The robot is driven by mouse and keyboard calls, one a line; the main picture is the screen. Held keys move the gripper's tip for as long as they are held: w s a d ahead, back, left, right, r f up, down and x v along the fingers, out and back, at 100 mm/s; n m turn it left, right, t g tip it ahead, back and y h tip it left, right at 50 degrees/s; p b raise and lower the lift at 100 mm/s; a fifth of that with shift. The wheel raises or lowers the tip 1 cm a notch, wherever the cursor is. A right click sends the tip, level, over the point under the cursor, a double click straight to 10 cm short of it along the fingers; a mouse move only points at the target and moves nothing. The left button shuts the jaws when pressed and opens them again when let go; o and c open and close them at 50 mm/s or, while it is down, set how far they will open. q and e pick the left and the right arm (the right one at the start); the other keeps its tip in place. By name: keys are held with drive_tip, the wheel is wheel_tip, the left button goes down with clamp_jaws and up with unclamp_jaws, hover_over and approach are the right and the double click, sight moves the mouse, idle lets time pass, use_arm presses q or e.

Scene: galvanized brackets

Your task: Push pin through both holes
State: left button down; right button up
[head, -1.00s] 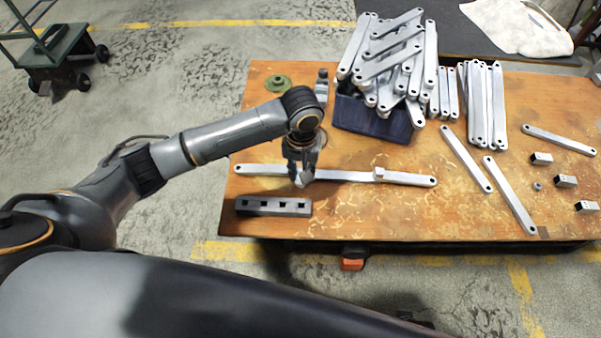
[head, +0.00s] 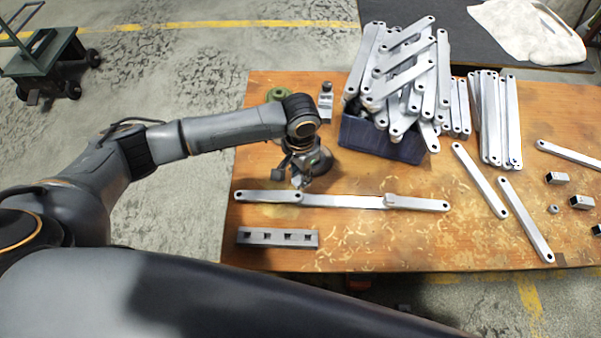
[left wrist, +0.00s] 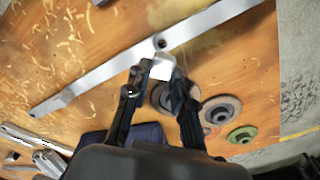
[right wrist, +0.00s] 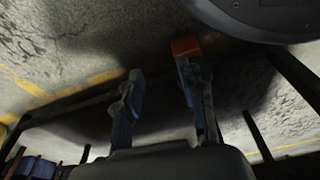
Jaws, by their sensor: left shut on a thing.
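Flat grey brackets lie in a row across the table: a left bar (head: 265,197), a middle bar (head: 342,202) and a right bar (head: 420,205), their ends meeting at two joints. My left gripper (head: 299,179) is just behind the left joint. It is shut on a small pale metal piece, seen between the fingertips in the left wrist view (left wrist: 162,68). A bracket hole (left wrist: 161,43) shows just beyond that piece, apart from it. Whether the piece is the pin, I cannot tell. My right gripper (right wrist: 161,72) is open and empty, low over the floor.
A blue bin (head: 375,139) heaped with brackets stands behind. Loose bars (head: 525,220) and small square pieces (head: 557,177) lie at right. Discs, one green (left wrist: 242,134), lie near the left gripper.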

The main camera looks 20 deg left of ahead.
use_arm(q)
drive_tip(key=shift+f+b, duration=0.55)
drive_tip(key=shift+b, duration=0.15)
drive_tip(key=shift+f+b, duration=0.5)
drive_tip(key=shift+b, duration=0.15)
drive_tip(key=shift+f+b, duration=0.45)
drive_tip(key=shift+b, duration=0.25)
drive_tip(key=shift+f+b, duration=0.35)
drive_tip(key=shift+b, duration=0.15)
use_arm(e)
drive_tip(key=w+r, duration=0.2)
drive_tip(key=r, duration=0.6)
drive_tip(key=w+r+t, duration=0.1)
drive_tip(key=w+r, duration=0.1)
drive_tip(key=r, duration=0.7)
drive_tip(key=shift+a+r, duration=0.15)
drive_tip(key=shift+r, duration=0.05)
drive_tip(key=shift+f, duration=0.55)
drive_tip(key=shift+w+f, duration=0.1)
drive_tip(key=shift+f, duration=0.1)
